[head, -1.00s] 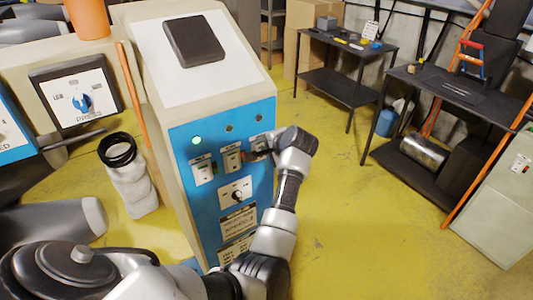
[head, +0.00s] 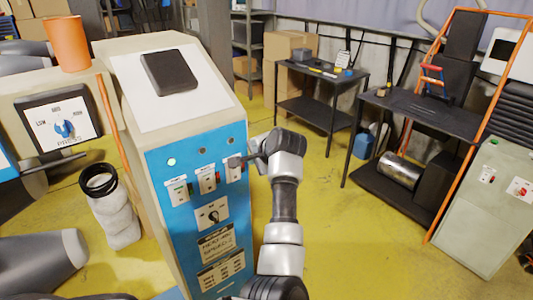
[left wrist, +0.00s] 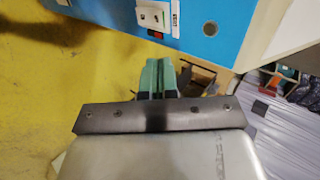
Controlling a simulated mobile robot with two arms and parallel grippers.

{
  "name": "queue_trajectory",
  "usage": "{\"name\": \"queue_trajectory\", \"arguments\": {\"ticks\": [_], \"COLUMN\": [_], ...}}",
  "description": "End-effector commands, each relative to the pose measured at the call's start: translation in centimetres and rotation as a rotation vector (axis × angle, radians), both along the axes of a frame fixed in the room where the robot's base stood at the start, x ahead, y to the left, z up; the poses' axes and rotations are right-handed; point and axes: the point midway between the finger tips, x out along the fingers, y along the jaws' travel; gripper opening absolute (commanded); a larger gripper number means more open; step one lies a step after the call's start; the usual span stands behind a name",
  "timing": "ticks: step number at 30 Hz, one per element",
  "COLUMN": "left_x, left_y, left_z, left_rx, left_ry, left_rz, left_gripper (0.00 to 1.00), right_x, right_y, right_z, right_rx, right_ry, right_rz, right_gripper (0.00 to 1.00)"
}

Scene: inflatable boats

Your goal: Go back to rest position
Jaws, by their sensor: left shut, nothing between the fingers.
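My left arm rises from the bottom of the head view. Its left gripper (head: 240,161) is beside the right edge of the blue control panel (head: 200,235), in front of the rightmost switch (head: 235,172). In the left wrist view the green fingers of the left gripper (left wrist: 160,66) are shut and empty. The blue panel (left wrist: 200,22) is just beyond them, with a narrow gap in that picture. The panel also has a left switch (head: 178,193), a middle switch (head: 207,181) and a black knob (head: 212,214). My right gripper is not in view.
Dark tables (head: 325,72) and a pale green cabinet (head: 490,220) stand to the right. The yellow floor (head: 350,240) between is open.

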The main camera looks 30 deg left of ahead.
Motion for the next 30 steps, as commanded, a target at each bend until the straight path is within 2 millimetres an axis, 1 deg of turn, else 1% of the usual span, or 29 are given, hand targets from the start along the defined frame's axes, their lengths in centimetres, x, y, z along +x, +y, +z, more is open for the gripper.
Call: {"name": "queue_trajectory", "arguments": {"ticks": [5,8,11,14,15,17,18,20,21,23,24,26,27,29,30], "left_x": [0.0,0.0,-0.1,-0.1,0.1,0.3,0.4,0.1,-0.3,-1.3,-2.2,-4.0,-5.4,-7.7,-9.5], "left_y": [0.0,0.3,0.9,1.3,1.0,-0.1,-1.1,-3.0,-4.4,-6.3,-7.6,-9.3,-10.3,-11.7,-12.5], "left_z": [0.0,-0.6,-2.7,-6.1,-7.7,-10.8,-13.0,-17.1,-19.8,-23.7,-26.4,-30.3,-32.8,-36.5,-38.8], "left_rx": [0.001,0.053,0.240,0.572,0.730,0.977,1.141,1.388,1.541,1.745,1.876,2.066,-1.992,-1.862,-1.781], "left_ry": [0.000,0.043,0.207,0.521,0.679,0.935,1.106,1.364,1.514,1.706,1.816,1.963,-1.860,-1.682,-1.567], "left_rz": [-0.001,-0.024,-0.116,-0.301,-0.398,-0.559,-0.668,-0.839,-0.943,-1.079,-1.164,-1.283,1.235,1.142,1.081], "left_gripper": [0.00,0.00,0.00,0.00,0.00,0.00,0.00,0.00,0.00,0.00,0.00,0.00,0.00,0.00,0.00], "right_x": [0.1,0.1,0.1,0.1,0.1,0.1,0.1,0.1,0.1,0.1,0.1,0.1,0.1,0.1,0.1], "right_y": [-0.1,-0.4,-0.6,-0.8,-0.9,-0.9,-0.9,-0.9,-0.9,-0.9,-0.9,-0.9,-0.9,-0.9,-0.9], "right_z": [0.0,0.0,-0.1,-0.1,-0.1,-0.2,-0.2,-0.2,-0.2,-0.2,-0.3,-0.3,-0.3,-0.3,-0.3], "right_rx": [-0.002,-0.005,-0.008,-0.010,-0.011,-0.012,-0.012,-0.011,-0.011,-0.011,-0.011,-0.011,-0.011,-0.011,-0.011], "right_ry": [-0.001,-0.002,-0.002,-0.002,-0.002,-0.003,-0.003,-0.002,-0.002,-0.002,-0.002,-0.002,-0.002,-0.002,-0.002], "right_rz": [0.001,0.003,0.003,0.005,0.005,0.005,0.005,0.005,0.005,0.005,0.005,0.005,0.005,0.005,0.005], "right_gripper": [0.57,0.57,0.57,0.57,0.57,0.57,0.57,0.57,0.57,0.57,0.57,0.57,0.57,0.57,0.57]}}
